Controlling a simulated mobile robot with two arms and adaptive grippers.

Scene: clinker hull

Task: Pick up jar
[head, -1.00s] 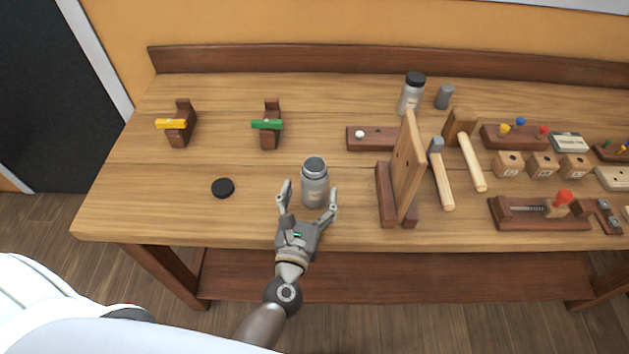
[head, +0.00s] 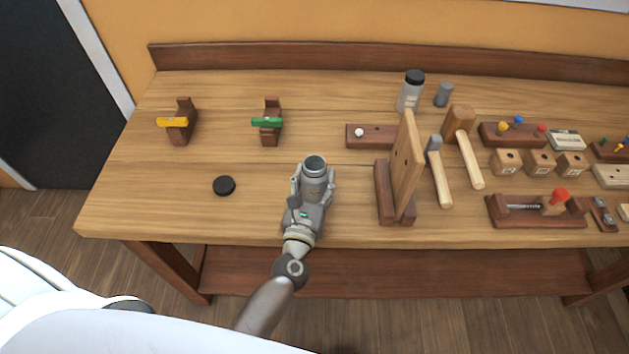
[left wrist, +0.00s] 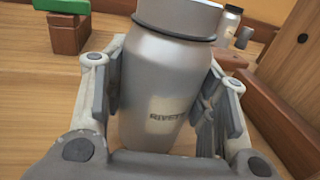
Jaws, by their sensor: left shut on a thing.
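A grey jar with an open dark mouth (head: 315,167) stands upright near the front middle of the bench. It fills the middle of the left wrist view (left wrist: 165,80), with a small printed label low on its side. My left gripper (head: 314,184) is shut on the jar, one finger on each side of its body. A black round lid (head: 224,186) lies flat on the bench to the left of the jar. Whether the jar touches the bench is hidden by the gripper. My right gripper is not in view.
An upright wooden board on a stand (head: 405,170) is close to the right. A second jar with a black lid (head: 411,91) stands behind it. Mallets, blocks and a clamp (head: 540,209) crowd the right side. The bench (head: 150,205) is clear at front left.

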